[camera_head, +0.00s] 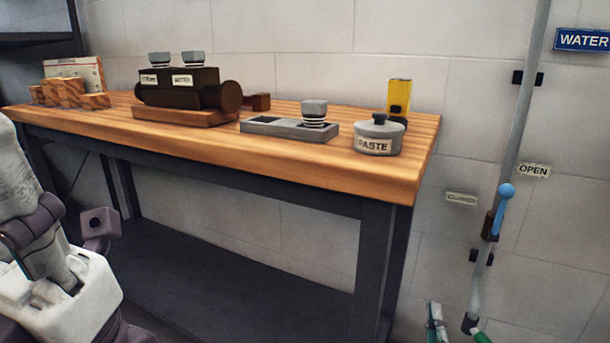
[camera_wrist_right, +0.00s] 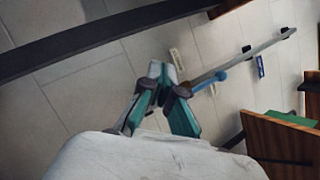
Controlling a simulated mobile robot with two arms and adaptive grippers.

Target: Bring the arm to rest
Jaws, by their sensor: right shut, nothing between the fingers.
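My right gripper (camera_head: 436,312) shows at the bottom edge of the head view, low on the right, beyond the bench's right end. Only its tips and part of its fingers show there. In the right wrist view its teal-padded fingers (camera_wrist_right: 163,71) meet at the tips, shut with nothing between them. It is apart from the bench and holds nothing. White and dark purple links of my own arm fill the lower left of the head view. My left gripper is not seen.
A wooden bench (camera_head: 290,155) carries a dark valve block (camera_head: 180,92), a grey tray (camera_head: 265,127), a paste pot (camera_head: 377,138) and a yellow item (camera_head: 398,97). A wall pipe (camera_head: 517,120) with a blue lever (camera_head: 506,192) stands right of the gripper.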

